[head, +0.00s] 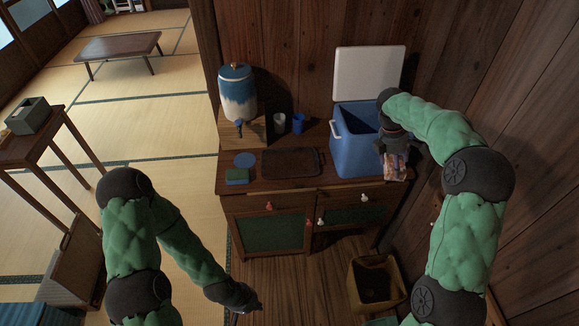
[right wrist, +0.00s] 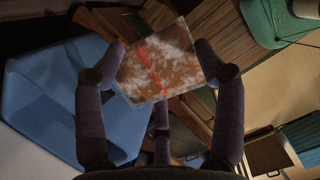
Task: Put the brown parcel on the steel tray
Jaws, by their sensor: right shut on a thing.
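The brown parcel (right wrist: 157,62), with whitish shiny patches and a red stripe, is gripped between the fingers of my right gripper (right wrist: 160,72) in the right wrist view. In the head view the parcel (head: 396,167) hangs at the front right of the blue cooler, above the cabinet's right end. The dark rectangular tray (head: 291,163) lies flat and empty on the cabinet top, left of the parcel and apart from it. My left gripper (head: 250,306) is low in front of the cabinet, away from both; its fingers are too small and dark to read.
The open blue cooler (head: 352,150) stands between tray and right wall. Behind the tray are a white cup (head: 279,123), a blue cup (head: 298,123) and a drink dispenser (head: 237,95). A blue disc (head: 245,159) and green block (head: 237,176) lie left. A yellow bin (head: 365,270) stands on the floor.

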